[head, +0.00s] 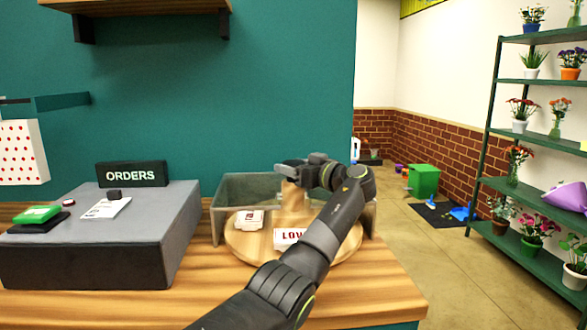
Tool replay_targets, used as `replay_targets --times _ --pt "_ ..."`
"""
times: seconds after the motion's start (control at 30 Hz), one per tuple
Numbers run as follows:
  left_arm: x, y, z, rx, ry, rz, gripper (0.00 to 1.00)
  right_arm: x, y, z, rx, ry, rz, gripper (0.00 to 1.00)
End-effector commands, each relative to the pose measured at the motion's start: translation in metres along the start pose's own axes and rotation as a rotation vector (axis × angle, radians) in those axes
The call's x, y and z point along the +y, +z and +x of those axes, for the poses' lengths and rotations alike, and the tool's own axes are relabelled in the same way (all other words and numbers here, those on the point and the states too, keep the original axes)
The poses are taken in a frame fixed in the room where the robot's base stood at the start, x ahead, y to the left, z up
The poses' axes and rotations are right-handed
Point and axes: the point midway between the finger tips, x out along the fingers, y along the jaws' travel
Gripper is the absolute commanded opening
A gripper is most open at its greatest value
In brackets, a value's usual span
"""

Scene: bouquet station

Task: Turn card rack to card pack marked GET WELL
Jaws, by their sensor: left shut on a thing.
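The card rack is a round wooden turntable (243,246) with a wooden centre post (292,202), on the counter in the head view. A card pack with red letters reading "LOV" (287,237) faces the front, its right part hidden by my left arm. Another white pack with a dark red mark (249,219) lies on the left side of the rack; its words are too small to read. I cannot make out GET WELL on any pack. My left gripper (290,172) is at the top of the post and shut on it. My right gripper is not in view.
To the left, a grey box (150,225) bears an ORDERS sign (132,174), a card and a green item (37,214). Flower shelves (520,182) stand far right. Bare wooden counter (215,300) shows in front.

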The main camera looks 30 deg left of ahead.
Motion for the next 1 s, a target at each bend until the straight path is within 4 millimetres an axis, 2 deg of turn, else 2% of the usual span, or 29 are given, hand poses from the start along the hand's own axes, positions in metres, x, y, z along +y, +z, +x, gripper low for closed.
replay_targets --times 0.2,0.23,0.4,0.63,0.77,0.87,1.0 --pt "0.000 0.001 0.000 -0.002 0.000 0.001 0.14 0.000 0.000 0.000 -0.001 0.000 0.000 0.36" --pt "0.000 0.001 0.000 -0.002 0.000 0.001 0.57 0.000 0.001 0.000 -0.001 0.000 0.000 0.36" --pt "0.000 0.001 0.000 -0.002 0.001 0.001 0.77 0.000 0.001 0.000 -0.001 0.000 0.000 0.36" --pt "0.000 0.000 0.000 -0.001 0.001 0.000 0.77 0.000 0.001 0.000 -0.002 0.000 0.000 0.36" --pt "0.001 0.001 -0.007 -0.001 0.002 0.000 0.77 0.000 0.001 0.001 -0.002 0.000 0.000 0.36" --pt "0.001 0.002 -0.021 -0.002 0.004 0.000 0.77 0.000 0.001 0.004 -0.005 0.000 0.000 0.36" --pt "0.001 0.003 -0.052 -0.002 0.006 -0.001 0.77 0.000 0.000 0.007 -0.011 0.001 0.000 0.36"
